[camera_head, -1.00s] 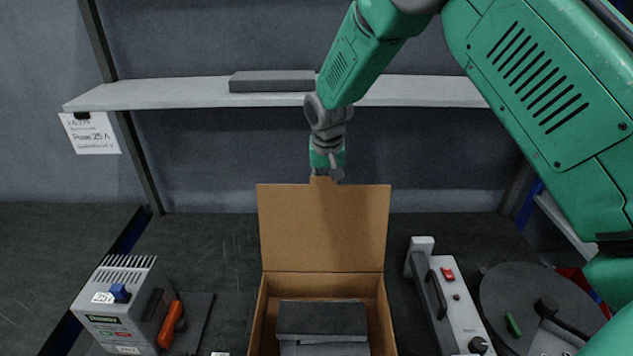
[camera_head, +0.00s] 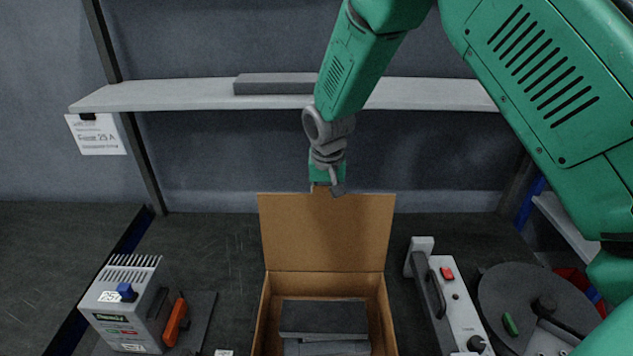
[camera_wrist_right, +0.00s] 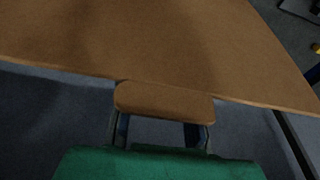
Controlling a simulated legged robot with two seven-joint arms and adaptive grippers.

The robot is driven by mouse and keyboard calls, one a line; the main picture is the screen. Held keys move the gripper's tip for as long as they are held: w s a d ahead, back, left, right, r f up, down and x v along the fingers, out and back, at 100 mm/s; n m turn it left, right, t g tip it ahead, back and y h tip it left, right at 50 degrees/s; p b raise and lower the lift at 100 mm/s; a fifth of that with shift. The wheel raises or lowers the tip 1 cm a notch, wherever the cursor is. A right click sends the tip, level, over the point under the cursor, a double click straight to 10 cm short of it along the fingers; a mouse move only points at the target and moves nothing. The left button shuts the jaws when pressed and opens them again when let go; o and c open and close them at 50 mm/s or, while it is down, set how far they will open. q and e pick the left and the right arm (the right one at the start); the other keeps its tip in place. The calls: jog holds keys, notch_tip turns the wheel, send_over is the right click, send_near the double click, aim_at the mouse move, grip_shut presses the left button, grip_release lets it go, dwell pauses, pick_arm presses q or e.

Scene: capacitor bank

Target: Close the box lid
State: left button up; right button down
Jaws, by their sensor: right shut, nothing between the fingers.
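A brown cardboard box (camera_head: 262,312) stands open at the bottom centre of the head view, with dark grey flat pieces inside. Its lid (camera_head: 325,235) stands up at the back edge, its inner face towards me. My right gripper (camera_head: 333,188) is at the top edge of the lid, over its tab, coming from above. It is shut with nothing between the fingers. In the right wrist view the lid (camera_wrist_right: 150,40) fills the top, and its tab (camera_wrist_right: 165,100) lies right at the fingers. My left gripper is out of view.
A grey device with an orange handle (camera_head: 175,322) stands left of the box. A grey-white device with a red switch (camera_head: 447,274) and a dark disc (camera_head: 530,300) stand to the right. A shelf (camera_head: 420,94) with a dark slab (camera_head: 275,84) runs behind my right arm.

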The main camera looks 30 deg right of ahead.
aim_at(327, 220)
jog(key=shift+s+a, duration=0.15)
jog(key=shift+a, duration=0.15)
jog(key=shift+s+a+r+p, duration=0.1)
jog(key=shift+s+a+p, duration=0.2)
jog(key=shift+s+a, duration=0.25)
jog(key=shift+s+a+p, duration=0.15)
jog(key=shift+s+p, duration=0.2)
jog(key=shift+s, duration=0.85)
jog(key=shift+s+a+p, duration=0.5)
jog(key=shift+s+a, duration=0.65)
jog(key=shift+s, duration=0.15)
jog(key=s+a, duration=0.1)
jog(key=s+a+p, duration=0.1)
jog(key=s, duration=0.1)
jog(key=s+a, duration=0.1)
jog(key=s, duration=0.1)
jog(key=shift+p, duration=0.3)
jog(key=shift+s+f, duration=0.1)
jog(key=shift+f, duration=0.1)
